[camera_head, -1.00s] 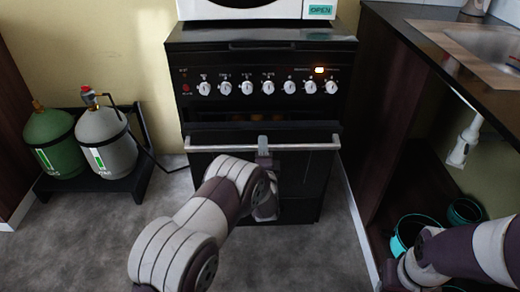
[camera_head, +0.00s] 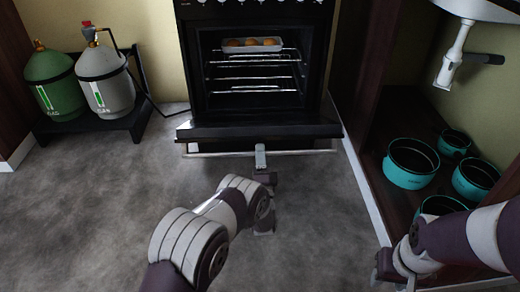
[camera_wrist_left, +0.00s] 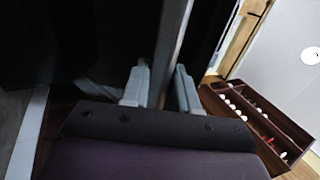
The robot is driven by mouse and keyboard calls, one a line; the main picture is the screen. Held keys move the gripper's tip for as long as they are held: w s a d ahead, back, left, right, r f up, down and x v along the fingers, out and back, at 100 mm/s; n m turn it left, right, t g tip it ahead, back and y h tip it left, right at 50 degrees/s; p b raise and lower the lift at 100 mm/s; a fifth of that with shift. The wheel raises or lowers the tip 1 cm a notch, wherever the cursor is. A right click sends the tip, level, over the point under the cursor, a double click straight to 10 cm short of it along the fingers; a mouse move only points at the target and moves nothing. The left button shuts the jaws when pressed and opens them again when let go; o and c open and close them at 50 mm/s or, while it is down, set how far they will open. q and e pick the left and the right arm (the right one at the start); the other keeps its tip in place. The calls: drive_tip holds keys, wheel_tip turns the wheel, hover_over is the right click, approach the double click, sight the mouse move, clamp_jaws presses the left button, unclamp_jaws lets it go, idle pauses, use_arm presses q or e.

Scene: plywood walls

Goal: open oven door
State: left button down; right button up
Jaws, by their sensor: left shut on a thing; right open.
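The black oven door (camera_head: 258,132) is swung down and lies about level in front of the oven, its silver handle bar (camera_head: 305,152) along the front edge. The oven cavity (camera_head: 220,80) is exposed, with wire racks and a tray (camera_head: 252,45) of several round brown items on the top rack. My left gripper (camera_head: 261,157) is shut on the handle bar near its middle. In the left wrist view the bar (camera_wrist_left: 172,50) passes between the two fingers (camera_wrist_left: 160,88). My right gripper (camera_head: 385,265) is at the lower right, open and away from the oven; its fingertips show only partly.
A green gas cylinder (camera_head: 55,85) and a grey one (camera_head: 105,80) stand on a black stand at left. Several teal pots (camera_head: 410,163) sit on the low shelf at right, close to my right arm. Grey floor (camera_head: 130,190) before the oven is clear.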

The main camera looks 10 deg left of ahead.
use_arm(q)
wheel_tip(320, 180, down, 6)
drive_tip(key=s+b, duration=0.1)
drive_tip(key=b, duration=0.1)
drive_tip(key=shift+s+d+f, duration=0.15)
drive_tip(key=shift+s, duration=0.15)
use_arm(e)
drive_tip(key=f, duration=0.3)
drive_tip(key=shift+s+d+f, duration=0.15)
drive_tip(key=shift+s+f, duration=0.05)
drive_tip(key=shift+s, duration=0.2)
use_arm(q)
drive_tip(key=c, duration=1)
unclamp_jaws()
drive_tip(key=shift+w, duration=0.15)
drive_tip(key=shift+o, duration=0.2)
drive_tip(key=shift+f, duration=0.15)
use_arm(e)
drive_tip(key=shift+w, duration=0.25)
